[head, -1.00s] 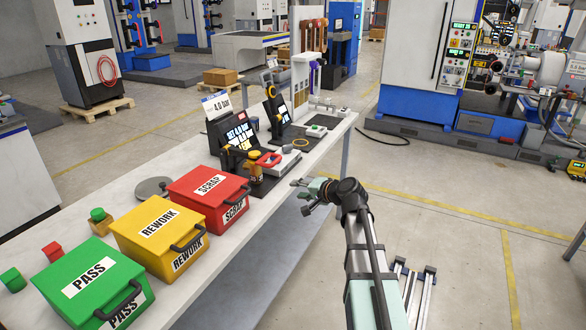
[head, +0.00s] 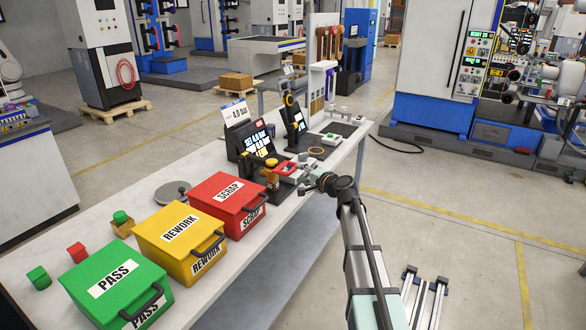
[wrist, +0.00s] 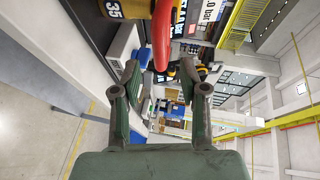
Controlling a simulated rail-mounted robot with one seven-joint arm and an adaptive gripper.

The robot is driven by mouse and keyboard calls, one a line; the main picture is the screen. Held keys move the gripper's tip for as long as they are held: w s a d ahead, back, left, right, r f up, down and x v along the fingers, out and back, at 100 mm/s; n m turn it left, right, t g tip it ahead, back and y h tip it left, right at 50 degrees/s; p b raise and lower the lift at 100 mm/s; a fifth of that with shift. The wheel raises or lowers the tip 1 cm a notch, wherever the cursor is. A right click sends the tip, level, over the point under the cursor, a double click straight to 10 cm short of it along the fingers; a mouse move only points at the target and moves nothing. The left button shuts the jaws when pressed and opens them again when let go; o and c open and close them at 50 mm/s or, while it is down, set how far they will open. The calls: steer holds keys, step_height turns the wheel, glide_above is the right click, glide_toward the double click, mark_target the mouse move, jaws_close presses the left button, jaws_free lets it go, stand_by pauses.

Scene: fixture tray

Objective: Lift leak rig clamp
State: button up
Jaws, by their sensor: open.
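The red clamp handle (head: 286,168) sticks out beside the brass part, toward my gripper (head: 311,181). In the wrist view the red handle (wrist: 162,35) hangs down from the top edge, in line with the gap between my fingers. My gripper (wrist: 160,68) is open and empty. It is close to the handle at the bench's front edge; whether they touch cannot be told. The clamp's base is largely hidden.
Red SCRAP (head: 226,204), yellow REWORK (head: 180,242) and green PASS (head: 117,285) boxes line the bench (head: 90,232) to the left. A second tilted screen (head: 294,120) stands behind the rig. Open floor lies right of the bench.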

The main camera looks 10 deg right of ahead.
mark_target(294, 170)
steer(key=p+x, duration=0.1)
steer(key=x, duration=0.5)
jaws_close()
